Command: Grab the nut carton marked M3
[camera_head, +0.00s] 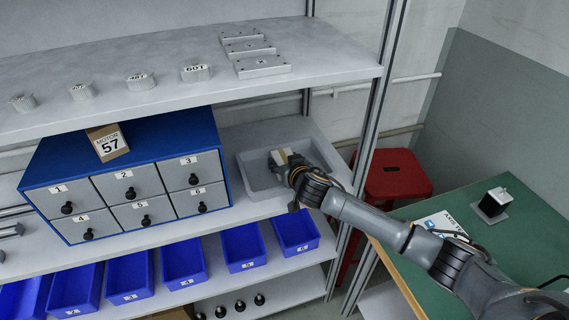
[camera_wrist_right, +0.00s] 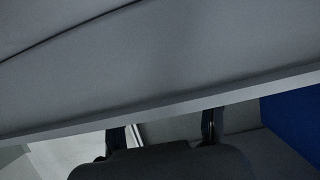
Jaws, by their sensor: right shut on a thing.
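A small beige and white carton (camera_head: 281,155) shows at the fingertips of my right gripper (camera_head: 287,167), over the grey tray on the middle shelf. The gripper is shut on this carton and hides part of it. I cannot read any M3 mark on it. Whether the carton touches the tray floor is unclear. In the right wrist view, the two dark fingers (camera_wrist_right: 169,128) stand apart below a shelf edge, and I cannot make out the carton there. My left gripper is not in view.
The grey tray (camera_head: 250,185) stands right of a blue drawer cabinet (camera_head: 222,150) with a Motor 57 box (camera_head: 108,142) on top. The upper shelf (camera_head: 330,75) overhangs it. Blue bins (camera_head: 183,262) line the lower shelf. A shelf post (camera_head: 372,120) and red stool (camera_head: 398,178) are at right.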

